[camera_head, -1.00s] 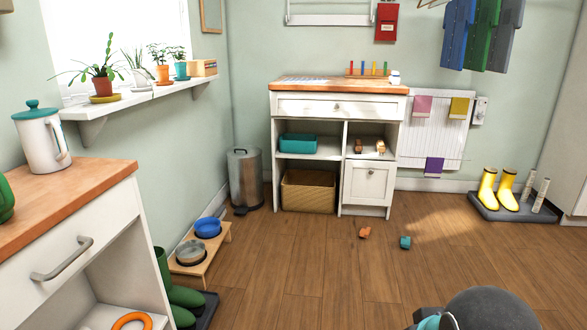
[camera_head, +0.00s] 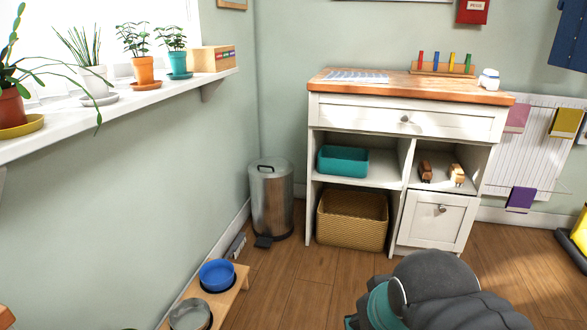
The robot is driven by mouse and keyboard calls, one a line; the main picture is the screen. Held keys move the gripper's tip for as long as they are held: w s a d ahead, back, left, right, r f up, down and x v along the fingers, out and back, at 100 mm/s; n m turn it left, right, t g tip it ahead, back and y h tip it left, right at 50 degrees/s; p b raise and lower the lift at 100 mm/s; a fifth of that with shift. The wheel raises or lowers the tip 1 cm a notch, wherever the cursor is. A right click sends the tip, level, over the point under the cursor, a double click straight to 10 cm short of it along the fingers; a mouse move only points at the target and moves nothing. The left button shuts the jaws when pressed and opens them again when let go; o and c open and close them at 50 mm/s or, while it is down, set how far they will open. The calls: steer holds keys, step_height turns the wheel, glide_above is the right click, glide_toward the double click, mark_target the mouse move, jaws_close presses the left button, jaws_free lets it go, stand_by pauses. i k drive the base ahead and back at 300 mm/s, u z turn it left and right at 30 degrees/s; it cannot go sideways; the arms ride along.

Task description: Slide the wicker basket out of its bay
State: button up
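The wicker basket (camera_head: 352,221) is tan and woven. It sits in the lower left bay of the white cabinet (camera_head: 402,165), under a shelf. Its front face and open top show; its back is in shadow. Part of my own arm, dark grey and teal, shows at the bottom right, in front of the cabinet and apart from the basket. My gripper's fingers cannot be made out.
A metal pedal bin (camera_head: 271,198) stands left of the cabinet. A bowl stand (camera_head: 240,277) with a blue bowl (camera_head: 217,275) is at the lower left. A teal bin (camera_head: 343,160) sits on the shelf above the basket. The floor (camera_head: 290,285) before the basket is largely clear.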

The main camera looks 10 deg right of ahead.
mark_target(346, 219)
steer(key=z, duration=0.05)
steer(key=i, duration=1.55)
steer(key=z, duration=0.1)
